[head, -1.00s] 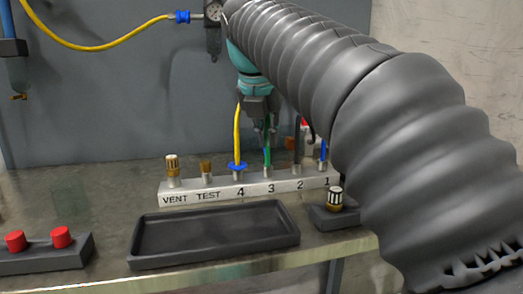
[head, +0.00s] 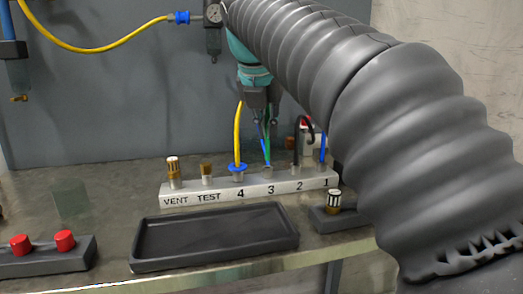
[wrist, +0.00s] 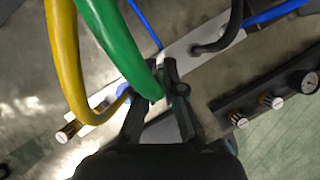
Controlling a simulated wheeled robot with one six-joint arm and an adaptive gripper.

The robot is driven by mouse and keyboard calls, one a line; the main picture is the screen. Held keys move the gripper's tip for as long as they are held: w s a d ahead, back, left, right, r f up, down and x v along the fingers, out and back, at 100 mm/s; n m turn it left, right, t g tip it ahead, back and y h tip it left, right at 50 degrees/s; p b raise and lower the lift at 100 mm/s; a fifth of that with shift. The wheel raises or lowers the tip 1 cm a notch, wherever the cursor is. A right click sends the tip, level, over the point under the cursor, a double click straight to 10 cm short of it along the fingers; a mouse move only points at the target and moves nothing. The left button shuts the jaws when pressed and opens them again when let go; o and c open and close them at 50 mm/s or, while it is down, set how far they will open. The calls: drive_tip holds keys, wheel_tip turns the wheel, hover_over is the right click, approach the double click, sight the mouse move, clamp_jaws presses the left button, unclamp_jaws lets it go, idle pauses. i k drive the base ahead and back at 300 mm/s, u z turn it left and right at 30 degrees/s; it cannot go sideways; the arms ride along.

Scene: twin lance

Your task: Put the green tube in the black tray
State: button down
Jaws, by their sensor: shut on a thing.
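My gripper (head: 260,118) is above the manifold's port 3, and its jaws are shut on the green tube (wrist: 115,42). In the wrist view my gripper (wrist: 160,82) has its fingertips on either side of the tube near its low end. In the head view the green tube (head: 268,143) runs down to the fitting at port 3; I cannot tell whether its end is still seated. The black tray (head: 215,261) lies empty on the bench in front of the manifold.
The manifold (head: 220,195) also bears a yellow tube (head: 237,130) at 4, a black tube (head: 297,145) at 2 and a blue tube (head: 323,148) at 1, close beside my gripper. A block with red knobs (head: 45,262) stands left. A small dark block with a gauge-like fitting (head: 334,201) stands right.

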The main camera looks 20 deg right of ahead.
sight(216, 234)
drive_tip(key=u, duration=0.55)
drive_tip(key=k, duration=1.3)
drive_tip(key=z, duration=0.05)
drive_tip(key=i, duration=0.8)
drive_tip(key=u, duration=0.1)
